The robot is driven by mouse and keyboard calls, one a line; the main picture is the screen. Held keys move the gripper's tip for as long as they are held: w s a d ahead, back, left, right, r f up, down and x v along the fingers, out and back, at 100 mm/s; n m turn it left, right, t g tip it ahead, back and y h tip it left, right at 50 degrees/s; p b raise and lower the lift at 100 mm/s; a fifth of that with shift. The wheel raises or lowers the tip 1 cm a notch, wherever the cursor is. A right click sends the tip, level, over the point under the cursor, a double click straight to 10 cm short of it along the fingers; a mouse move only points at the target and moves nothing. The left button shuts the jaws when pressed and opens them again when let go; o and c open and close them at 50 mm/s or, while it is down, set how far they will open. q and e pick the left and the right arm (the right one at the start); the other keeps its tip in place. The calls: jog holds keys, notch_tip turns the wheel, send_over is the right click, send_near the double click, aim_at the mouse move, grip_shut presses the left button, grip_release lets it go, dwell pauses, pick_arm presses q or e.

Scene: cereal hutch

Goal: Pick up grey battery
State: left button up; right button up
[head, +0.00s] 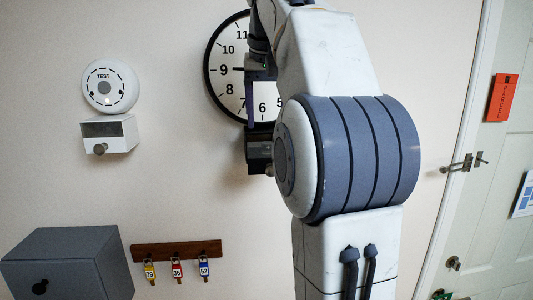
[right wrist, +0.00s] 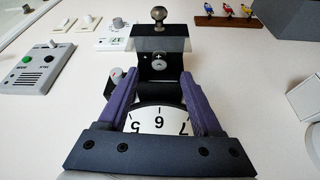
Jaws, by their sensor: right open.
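A round light-grey end with a plus mark, seemingly the grey battery (right wrist: 158,62), shows in the right wrist view inside a dark opening of a small box (right wrist: 174,44) with a round knob. The rest of it is hidden. My right gripper (right wrist: 159,82) has its two purple fingers apart, with nothing held between them. The fingertips are close to the opening, one on each side of the plus-marked end. In the head view the right gripper (head: 262,122) hangs before the clock, just above the dark box (head: 258,148), and my arm hides part of both. My left gripper is not in view.
The wall clock (head: 228,50) is behind my right arm. A white knobbed box (head: 122,122) under a round TEST device (head: 110,86), a grey cabinet (head: 70,262) and a key rack (head: 160,252) are to the left. A door (head: 500,200) is at right.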

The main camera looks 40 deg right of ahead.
jog(key=x, duration=0.3)
jog(key=p+x, duration=0.1)
jog(key=x, duration=0.1)
jog(key=shift+w+d, duration=0.3)
jog(key=shift+w+d+f, duration=0.1)
jog(key=shift+w+f, duration=0.1)
jog(key=shift+f, duration=0.35)
grip_shut()
